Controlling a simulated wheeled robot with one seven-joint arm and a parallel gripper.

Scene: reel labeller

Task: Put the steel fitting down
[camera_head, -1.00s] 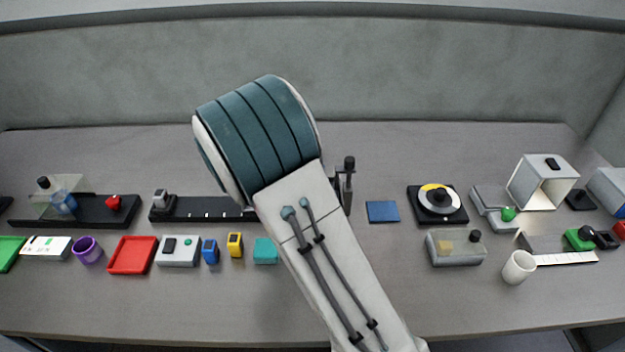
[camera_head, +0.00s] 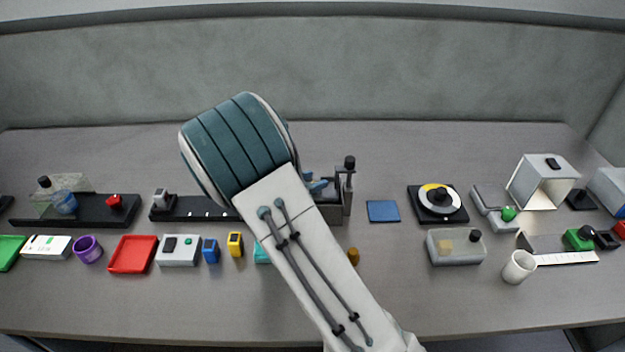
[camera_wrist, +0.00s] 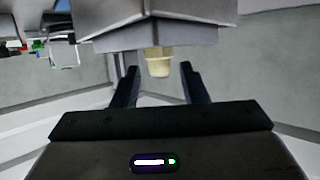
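My gripper (camera_wrist: 159,80) shows in the wrist view with its two dark fingers spread apart. A pale yellowish cylinder (camera_wrist: 158,62) shows between the fingertips, under a grey block (camera_wrist: 160,35), with a gap to each finger. I cannot tell whether this cylinder is the steel fitting. No clearly steel fitting shows between the fingers. In the head view my arm hides most of the gripper; a blue part, probably a finger (camera_head: 318,184), shows beside a dark grey open holder (camera_head: 333,208) with an upright post.
A small brass-coloured piece (camera_head: 353,256) stands at the arm's right edge. A blue square pad (camera_head: 383,211) lies bare to the right of the holder. A black dial unit (camera_head: 438,204) and a grey box (camera_head: 456,247) stand farther right. The front strip of table is mostly clear.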

